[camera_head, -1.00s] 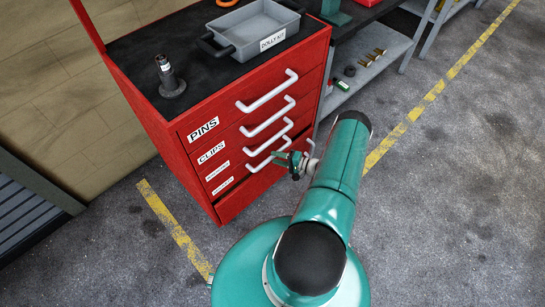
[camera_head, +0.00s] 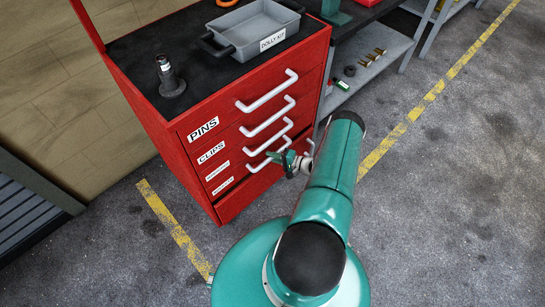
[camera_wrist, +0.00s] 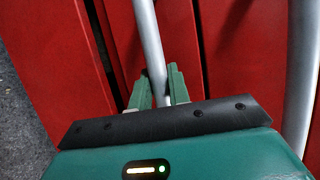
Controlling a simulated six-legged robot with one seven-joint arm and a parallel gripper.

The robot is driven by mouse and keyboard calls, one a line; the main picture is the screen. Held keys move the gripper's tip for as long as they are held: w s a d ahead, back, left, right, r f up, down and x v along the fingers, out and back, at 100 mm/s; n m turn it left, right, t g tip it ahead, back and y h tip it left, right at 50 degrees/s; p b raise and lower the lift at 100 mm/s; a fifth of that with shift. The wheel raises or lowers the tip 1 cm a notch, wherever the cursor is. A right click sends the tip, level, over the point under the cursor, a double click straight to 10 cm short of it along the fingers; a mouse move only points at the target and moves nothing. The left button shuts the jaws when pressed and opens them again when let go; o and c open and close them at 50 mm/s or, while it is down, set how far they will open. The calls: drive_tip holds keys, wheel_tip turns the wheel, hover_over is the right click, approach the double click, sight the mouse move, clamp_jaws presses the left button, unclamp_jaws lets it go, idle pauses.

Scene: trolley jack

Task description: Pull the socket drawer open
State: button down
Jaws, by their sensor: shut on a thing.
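The red drawer cabinet (camera_head: 160,125) has several stacked drawers with silver bar handles. The upper two are labelled PINS (camera_head: 203,129) and CLIPS (camera_head: 211,152). The two lower labels are too small to read, so I cannot tell which one says socket. My gripper (camera_head: 288,163) is at the right part of the lowest handle (camera_head: 257,167). In the wrist view my gripper's green fingers (camera_wrist: 160,88) are shut around a silver handle bar (camera_wrist: 150,40). The drawers look closed in the head view.
A grey DOLLY KIT tray (camera_head: 255,28) and a dark upright post (camera_head: 168,77) stand on the cabinet top. A shelf (camera_head: 372,62) with small parts is to the right. Open floor (camera_head: 450,200) lies right of my arm. Another handle (camera_wrist: 302,75) runs beside the held one.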

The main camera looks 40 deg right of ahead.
drive_tip(key=s, duration=2.8)
drive_tip(key=shift+s+d, duration=0.3)
drive_tip(key=shift+d, duration=0.1)
drive_tip(key=c, duration=1.3)
unclamp_jaws()
drive_tip(key=v, duration=1.3)
drive_tip(key=shift+s+d+r, duration=0.15)
drive_tip(key=shift+s+d, duration=0.05)
drive_tip(key=shift+s, duration=0.1)
